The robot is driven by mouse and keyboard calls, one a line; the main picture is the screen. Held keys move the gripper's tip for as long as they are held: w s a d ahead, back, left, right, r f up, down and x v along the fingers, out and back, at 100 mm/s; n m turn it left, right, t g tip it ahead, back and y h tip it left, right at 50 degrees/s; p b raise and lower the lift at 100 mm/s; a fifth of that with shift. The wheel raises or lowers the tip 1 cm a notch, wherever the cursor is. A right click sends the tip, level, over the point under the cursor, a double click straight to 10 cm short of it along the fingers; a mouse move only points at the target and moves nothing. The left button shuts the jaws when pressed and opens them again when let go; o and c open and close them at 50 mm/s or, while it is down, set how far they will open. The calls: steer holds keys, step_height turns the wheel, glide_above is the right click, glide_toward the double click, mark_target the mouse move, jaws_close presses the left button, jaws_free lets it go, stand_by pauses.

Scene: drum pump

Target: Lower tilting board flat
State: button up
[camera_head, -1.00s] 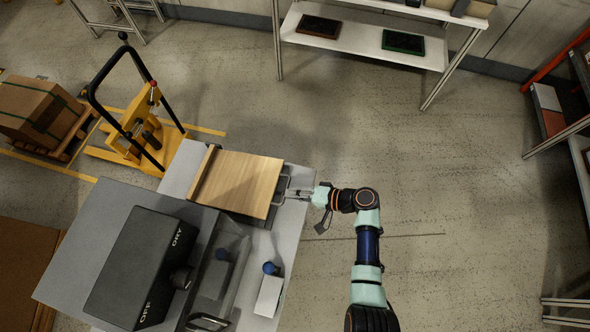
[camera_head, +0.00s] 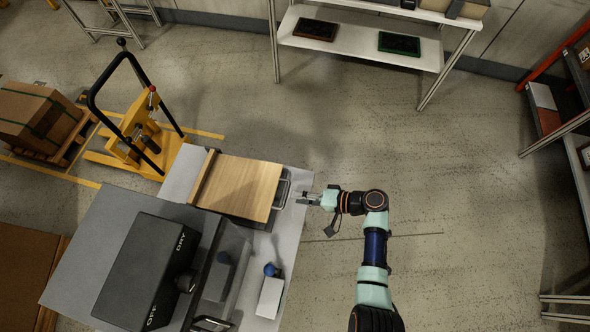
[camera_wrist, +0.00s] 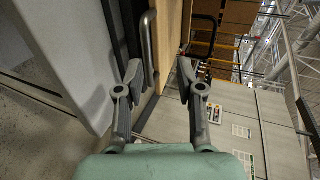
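The tilting board (camera_head: 240,189) is a light wooden panel on the grey bench, with a raised wooden strip along its left edge. It looks flat or nearly flat; any small tilt is hard to judge. A metal handle (camera_head: 286,188) sits at its right end. In the wrist view, the handle (camera_wrist: 149,50) is beside the wooden board (camera_wrist: 172,42) and a dark strip. My gripper (camera_head: 303,198) is just right of the handle, apart from it. In the wrist view, its two fingers (camera_wrist: 159,75) are spread with nothing between them.
A black box marked OFF and DRY (camera_head: 146,270) stands on the bench (camera_head: 90,236). A clear-sided unit (camera_head: 222,275) and a small white block with a blue knob (camera_head: 269,297) are at the bench front. A yellow pallet truck (camera_head: 130,140) stands behind left. Floor right of the bench is clear.

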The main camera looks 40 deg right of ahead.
steer(key=shift+f+p+v, duration=0.2)
steer(key=shift+p+v, duration=0.45)
steer(key=shift+v, duration=2.15)
